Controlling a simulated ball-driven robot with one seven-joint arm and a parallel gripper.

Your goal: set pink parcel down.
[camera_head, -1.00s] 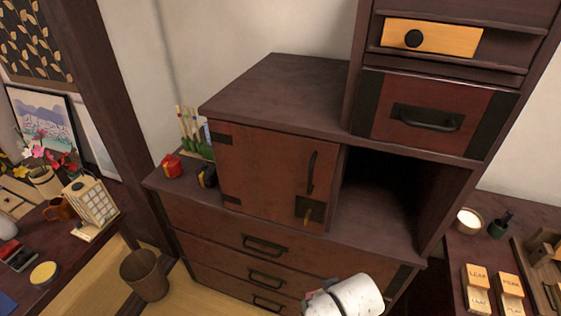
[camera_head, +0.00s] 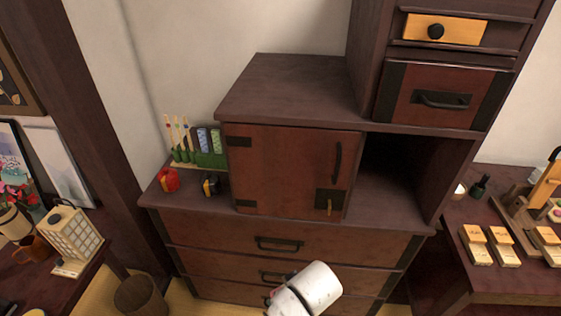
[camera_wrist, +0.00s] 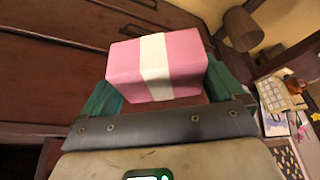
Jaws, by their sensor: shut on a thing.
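The pink parcel (camera_wrist: 122,68) is a pink box with a white band around its middle. In the wrist view it sits between the green fingers of my gripper (camera_wrist: 162,88), which is shut on it. It is held in front of the dark brown drawer fronts of the chest (camera_wrist: 60,75). In the head view my white arm shows at the bottom, in front of the lower drawers; the parcel and fingers cannot be made out there.
The chest (camera_head: 290,242) has a bare cabinet top (camera_head: 295,85), a shut door (camera_head: 290,170) and an open dark recess (camera_head: 390,170). A red item (camera_head: 168,180) and small dark item (camera_head: 210,185) stand on its left ledge. A basket (camera_head: 140,297) stands on the floor.

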